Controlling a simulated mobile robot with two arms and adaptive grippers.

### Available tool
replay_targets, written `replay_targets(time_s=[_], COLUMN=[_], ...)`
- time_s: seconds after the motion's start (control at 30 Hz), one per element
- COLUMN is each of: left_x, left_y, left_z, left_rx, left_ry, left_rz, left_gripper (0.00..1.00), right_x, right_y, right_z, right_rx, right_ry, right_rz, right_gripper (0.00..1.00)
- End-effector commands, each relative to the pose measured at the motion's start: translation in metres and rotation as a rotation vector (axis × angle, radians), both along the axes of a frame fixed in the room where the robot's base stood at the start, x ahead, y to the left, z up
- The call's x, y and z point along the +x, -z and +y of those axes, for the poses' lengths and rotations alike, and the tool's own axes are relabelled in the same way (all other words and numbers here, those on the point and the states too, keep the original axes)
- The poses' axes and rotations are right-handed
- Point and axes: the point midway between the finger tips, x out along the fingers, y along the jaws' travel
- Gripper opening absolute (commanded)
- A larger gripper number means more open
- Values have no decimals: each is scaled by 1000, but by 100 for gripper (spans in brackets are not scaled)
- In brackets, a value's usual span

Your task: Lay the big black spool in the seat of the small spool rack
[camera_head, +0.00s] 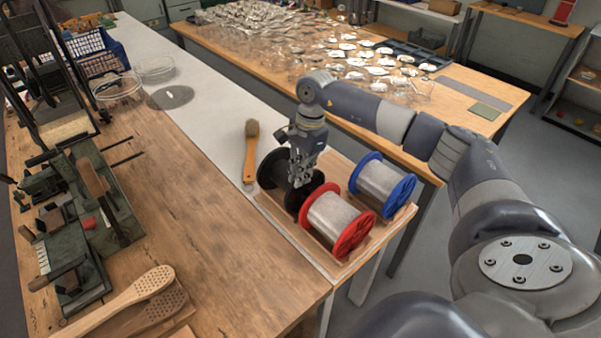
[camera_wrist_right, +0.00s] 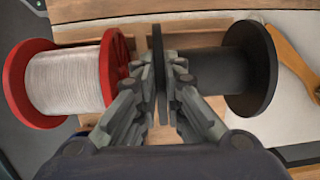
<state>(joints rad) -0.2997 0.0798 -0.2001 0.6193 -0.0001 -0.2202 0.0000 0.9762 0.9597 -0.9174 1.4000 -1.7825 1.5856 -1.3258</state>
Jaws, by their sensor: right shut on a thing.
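The big black spool (camera_head: 271,171) is at the back left end of the small wooden spool rack (camera_head: 322,260), beside the red spool. My right gripper (camera_head: 301,182) comes down from above and is shut on the spool's flange nearest the red spool. In the right wrist view the fingers (camera_wrist_right: 163,98) pinch this thin black flange, and the dark core (camera_wrist_right: 222,70) lies to the right over wooden strips. Whether the spool rests on the rack or hangs just above it I cannot tell. My left gripper is not in view.
The red spool (camera_head: 340,218) and blue spool (camera_head: 382,184) of pale filament sit in the rack close by. A wooden-handled brush (camera_head: 250,155) lies just left of the black spool. Perforated wooden brush bodies (camera_head: 150,284) lie front left.

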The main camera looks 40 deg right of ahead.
Motion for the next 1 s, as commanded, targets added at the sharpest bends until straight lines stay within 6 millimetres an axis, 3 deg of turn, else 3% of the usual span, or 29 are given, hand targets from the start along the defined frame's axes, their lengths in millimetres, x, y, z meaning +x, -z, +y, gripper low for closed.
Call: replay_targets(time_s=[0.4, 0.43, 0.5, 0.77, 0.8, 0.87, 1.0], left_x=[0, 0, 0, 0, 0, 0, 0], left_y=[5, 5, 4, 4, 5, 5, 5], left_z=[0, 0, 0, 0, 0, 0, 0], left_rx=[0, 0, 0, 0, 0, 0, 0], left_ry=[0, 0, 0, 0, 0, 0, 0], left_rz=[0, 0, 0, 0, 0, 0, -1], left_gripper=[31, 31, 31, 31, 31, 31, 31], right_x=[1, 1, 1, 0, -1, -1, -1], right_y=[4, 3, 3, 5, 7, 7, 6], right_z=[0, 0, 0, 0, 0, 0, 0], right_rx=[1, 1, 1, 0, -1, -1, 0], right_ry=[1, 1, 1, 0, 0, 0, 0], right_rz=[-5, -6, -5, -2, 4, 4, 2], right_gripper=[0, 16, 32, 32, 42, 49, 49])
